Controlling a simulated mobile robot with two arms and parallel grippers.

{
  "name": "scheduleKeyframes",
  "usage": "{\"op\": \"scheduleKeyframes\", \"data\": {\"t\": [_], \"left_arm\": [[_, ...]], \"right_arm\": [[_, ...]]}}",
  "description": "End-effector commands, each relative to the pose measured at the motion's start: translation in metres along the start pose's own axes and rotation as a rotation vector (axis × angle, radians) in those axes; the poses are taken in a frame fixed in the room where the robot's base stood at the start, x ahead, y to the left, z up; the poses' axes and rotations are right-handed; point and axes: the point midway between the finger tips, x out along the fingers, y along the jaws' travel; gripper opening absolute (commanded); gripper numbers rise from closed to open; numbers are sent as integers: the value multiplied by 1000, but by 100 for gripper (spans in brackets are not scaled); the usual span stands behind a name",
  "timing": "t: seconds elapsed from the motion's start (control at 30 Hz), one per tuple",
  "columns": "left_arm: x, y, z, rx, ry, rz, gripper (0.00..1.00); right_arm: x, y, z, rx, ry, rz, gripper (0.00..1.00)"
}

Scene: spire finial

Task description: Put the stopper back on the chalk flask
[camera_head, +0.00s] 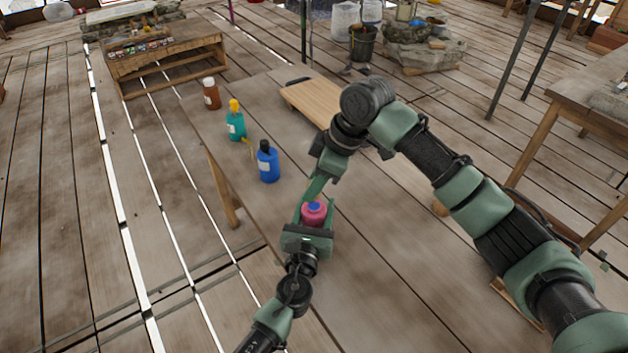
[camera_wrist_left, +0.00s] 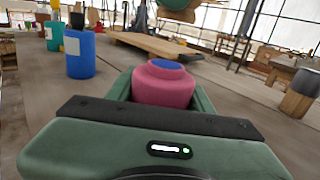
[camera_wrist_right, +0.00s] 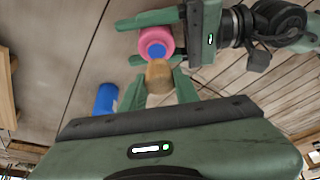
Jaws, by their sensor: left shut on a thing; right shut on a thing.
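The pink flask (camera_head: 313,216) has a blue round top at its mouth. It stands upright in my left gripper (camera_wrist_left: 160,95), which is shut on its sides. The flask also shows in the left wrist view (camera_wrist_left: 163,84) and the right wrist view (camera_wrist_right: 150,35). My right gripper (camera_head: 316,188) is shut on a tan, cork-like stopper (camera_wrist_right: 159,77) just beside the flask's mouth. The blue top is uncovered. In the right wrist view the stopper's edge overlaps the flask's rim, and I cannot tell whether they touch. The stopper is hidden in the head view.
A blue bottle with a black cap (camera_head: 268,164), a teal bottle with a yellow top (camera_head: 236,125) and a brown bottle with a white cap (camera_head: 211,95) stand along the table's left side. A wooden board (camera_head: 312,101) lies at the table's far end.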

Motion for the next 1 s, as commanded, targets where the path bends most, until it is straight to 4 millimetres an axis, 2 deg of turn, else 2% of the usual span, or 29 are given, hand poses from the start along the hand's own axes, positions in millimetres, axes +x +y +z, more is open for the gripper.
{"op": "scheduleKeyframes", "data": {"t": [0.1,0.57,1.0], "left_arm": [[0,0,0,0,0,0,0],[0,0,0,0,0,0,0],[0,0,0,0,0,0,0]], "right_arm": [[6,0,2,0,0,0,0],[6,0,2,0,0,1,0],[22,0,9,-1,0,1,0]]}}
